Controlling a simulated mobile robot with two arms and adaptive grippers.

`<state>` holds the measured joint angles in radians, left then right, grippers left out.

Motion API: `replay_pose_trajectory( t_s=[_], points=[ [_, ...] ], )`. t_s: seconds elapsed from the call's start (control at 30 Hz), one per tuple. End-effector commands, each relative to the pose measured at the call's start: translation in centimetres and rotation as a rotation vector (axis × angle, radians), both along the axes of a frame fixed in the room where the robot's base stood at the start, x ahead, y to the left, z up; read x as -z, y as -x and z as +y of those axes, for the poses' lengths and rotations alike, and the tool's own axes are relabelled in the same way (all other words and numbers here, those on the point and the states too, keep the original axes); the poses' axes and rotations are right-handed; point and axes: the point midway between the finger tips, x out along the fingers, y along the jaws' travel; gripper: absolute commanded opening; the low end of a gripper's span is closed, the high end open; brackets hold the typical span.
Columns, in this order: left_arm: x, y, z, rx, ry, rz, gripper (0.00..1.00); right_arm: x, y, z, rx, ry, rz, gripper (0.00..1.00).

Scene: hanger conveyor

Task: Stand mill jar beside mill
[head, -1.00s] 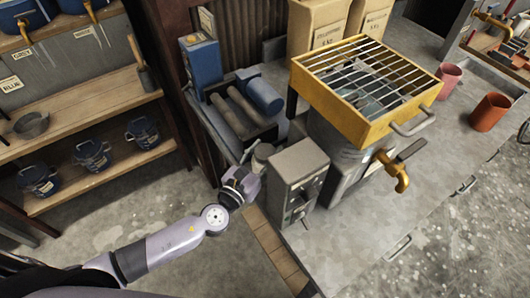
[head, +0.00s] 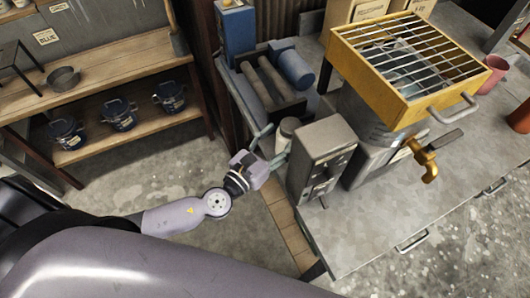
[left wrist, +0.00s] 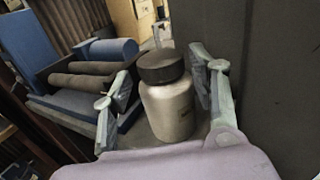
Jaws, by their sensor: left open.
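The mill jar is a grey metal jar with a dark lid (left wrist: 170,105), upright in the left wrist view. It shows small in the head view (head: 288,129), partly hidden between my left gripper and a grey control box. My left gripper (head: 272,146) is open, with one finger on each side of the jar and a visible gap at each side in the left wrist view (left wrist: 165,82). The mill, with dark rollers (head: 270,86) and a blue cylinder (head: 296,69), is just behind the jar. My right gripper is not in view.
The grey control box (head: 322,155) stands close right of the jar. A yellow grated hopper (head: 345,48) with a brass spout is farther right. A wooden shelf (head: 110,75) with blue pots is at left. The bench front (head: 400,215) is clear.

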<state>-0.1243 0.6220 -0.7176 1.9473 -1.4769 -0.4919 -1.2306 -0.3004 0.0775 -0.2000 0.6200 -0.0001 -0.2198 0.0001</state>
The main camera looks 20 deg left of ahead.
Motion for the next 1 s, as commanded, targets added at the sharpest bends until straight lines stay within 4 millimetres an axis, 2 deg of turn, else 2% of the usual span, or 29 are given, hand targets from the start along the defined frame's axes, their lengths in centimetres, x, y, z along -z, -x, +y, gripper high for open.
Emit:
replay_pose_trajectory(
  t_s=[0.03, 0.1, 0.3, 0.47, 0.73, 0.77, 0.87, 0.97, 1.0],
  points=[
    [0.4, 1.3, 0.4, 0.002, 0.0, 0.003, 0.54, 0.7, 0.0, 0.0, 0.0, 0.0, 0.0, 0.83],
    [0.5, 2.7, 0.9, 0.002, 0.0, 0.004, 0.54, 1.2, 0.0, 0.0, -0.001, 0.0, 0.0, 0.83],
    [0.3, 5.5, 1.8, 0.001, 0.0, 0.002, 0.54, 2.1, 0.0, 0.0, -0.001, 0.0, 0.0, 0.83],
    [0.0, 6.3, 2.1, 0.0, 0.001, 0.0, 0.54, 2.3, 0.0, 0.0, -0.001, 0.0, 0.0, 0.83],
    [0.4, 6.2, 2.3, -0.007, 0.009, 0.013, 0.54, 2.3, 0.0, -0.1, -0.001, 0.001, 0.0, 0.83],
    [0.9, 6.1, 2.5, -0.013, 0.02, 0.027, 0.54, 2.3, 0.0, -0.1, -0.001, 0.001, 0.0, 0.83],
    [4.6, 5.1, 4.0, -0.067, 0.09, 0.129, 0.54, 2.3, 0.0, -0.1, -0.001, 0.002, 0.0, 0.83],
    [11.5, 4.3, 7.0, -0.19, 0.248, 0.32, 0.54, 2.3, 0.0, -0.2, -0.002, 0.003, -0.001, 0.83],
    [15.0, 4.3, 8.6, -0.263, 0.339, 0.411, 0.54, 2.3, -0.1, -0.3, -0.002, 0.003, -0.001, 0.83]
  ],
)
